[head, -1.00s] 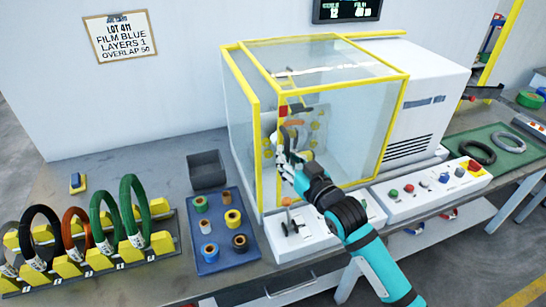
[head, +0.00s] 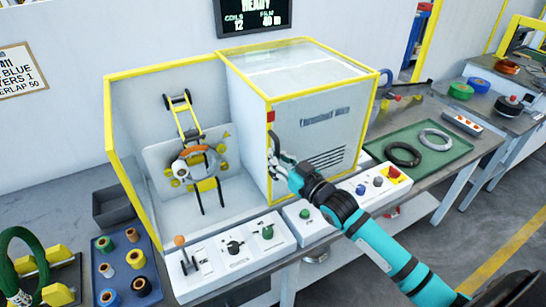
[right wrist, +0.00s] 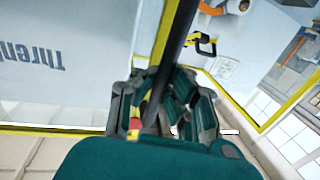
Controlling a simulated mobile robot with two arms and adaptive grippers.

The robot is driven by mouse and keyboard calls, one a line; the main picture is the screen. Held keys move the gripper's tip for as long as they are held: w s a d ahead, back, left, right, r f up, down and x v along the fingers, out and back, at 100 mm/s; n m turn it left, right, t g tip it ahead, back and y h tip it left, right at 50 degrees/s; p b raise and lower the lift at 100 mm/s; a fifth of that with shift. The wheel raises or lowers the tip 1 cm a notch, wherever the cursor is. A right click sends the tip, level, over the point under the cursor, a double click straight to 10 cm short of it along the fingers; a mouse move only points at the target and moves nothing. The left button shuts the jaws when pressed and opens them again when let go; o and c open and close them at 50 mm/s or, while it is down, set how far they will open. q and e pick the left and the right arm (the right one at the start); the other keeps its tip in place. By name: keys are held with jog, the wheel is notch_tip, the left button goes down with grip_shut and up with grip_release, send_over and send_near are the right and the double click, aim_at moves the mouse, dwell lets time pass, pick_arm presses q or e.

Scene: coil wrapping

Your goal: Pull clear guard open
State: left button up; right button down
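The clear guard (head: 318,50), a yellow-framed box of transparent panels, sits at the right over the white machine housing. The wrapping station (head: 195,165) with its orange-brown ring (head: 188,155) is uncovered at the left. My right gripper (head: 278,168) is at the dark upright handle (head: 272,143) on the guard's front left edge. In the right wrist view the dark handle bar (right wrist: 180,45) runs between the fingers (right wrist: 165,105), which are closed around it. My left gripper is out of view.
Control boxes with a lever (head: 181,245) and buttons line the bench front. A blue tray (head: 125,265) of spools and a dark bin (head: 113,205) are at the left. A green mat (head: 420,148) with two coils lies at the right.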

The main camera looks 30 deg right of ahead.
jog(key=shift+d+f, duration=0.4)
jog(key=shift+d, duration=0.2)
jog(key=c, duration=2)
grip_release()
jog(key=o, duration=0.6)
jog(key=shift+s+d+r, duration=0.1)
jog(key=shift+s+r, duration=0.15)
jog(key=shift+s, duration=0.05)
jog(key=shift+o, duration=0.3)
jog(key=shift+w, duration=0.1)
jog(key=v, duration=1.2)
